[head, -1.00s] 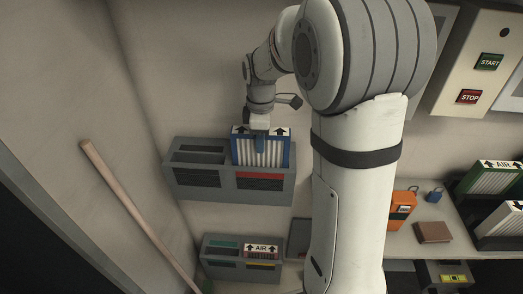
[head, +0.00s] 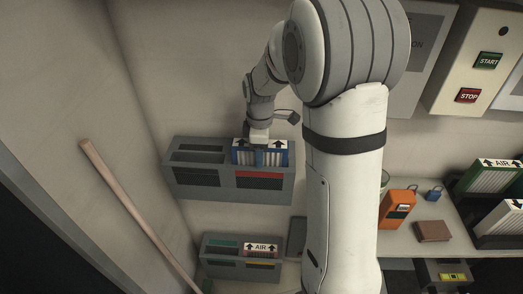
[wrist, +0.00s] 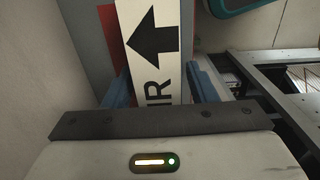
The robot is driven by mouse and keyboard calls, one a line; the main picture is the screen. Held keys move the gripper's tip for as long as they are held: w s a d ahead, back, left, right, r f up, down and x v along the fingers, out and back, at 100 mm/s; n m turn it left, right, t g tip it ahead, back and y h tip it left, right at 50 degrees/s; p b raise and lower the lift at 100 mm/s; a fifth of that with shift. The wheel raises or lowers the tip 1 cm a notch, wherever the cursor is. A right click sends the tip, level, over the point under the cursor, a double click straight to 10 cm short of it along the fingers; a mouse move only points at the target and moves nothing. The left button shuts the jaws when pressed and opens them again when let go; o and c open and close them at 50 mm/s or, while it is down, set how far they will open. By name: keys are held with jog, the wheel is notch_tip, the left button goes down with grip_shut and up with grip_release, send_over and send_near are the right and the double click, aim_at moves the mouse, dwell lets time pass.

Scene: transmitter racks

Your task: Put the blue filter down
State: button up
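The blue filter (head: 260,157), with a white arrow-marked top, stands upright in the right-hand slot of the upper grey rack (head: 215,179). Its lower part is hidden behind the rack's front, by the red strip. My gripper (head: 259,140) is above it, pointing down. In the wrist view my gripper (wrist: 160,92) has a blue-grey finger on each side of the filter's white label (wrist: 157,55), and appears shut on it. I cannot tell whether the filter rests on the slot's bottom.
The rack's left slot looks empty. A lower rack (head: 218,269) holds another AIR filter (head: 262,249). A wooden pole (head: 135,212) leans at the left. At right, a shelf carries an orange device (head: 397,208), a brown block (head: 433,231) and more filters (head: 490,178).

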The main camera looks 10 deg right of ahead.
notch_tip(320, 180, up, 12)
jog(key=shift+f, duration=0.1)
jog(key=shift+s+r, duration=0.15)
jog(key=shift+r, duration=0.1)
jog(key=s+f+m+t, duration=0.2)
jog(key=s+m, duration=1.2)
jog(key=s, duration=0.7)
jog(key=shift+d+f+t, duration=0.2)
jog(key=shift+d+t, duration=0.1)
jog(key=shift+t, duration=0.2)
jog(key=shift+c, duration=0.5)
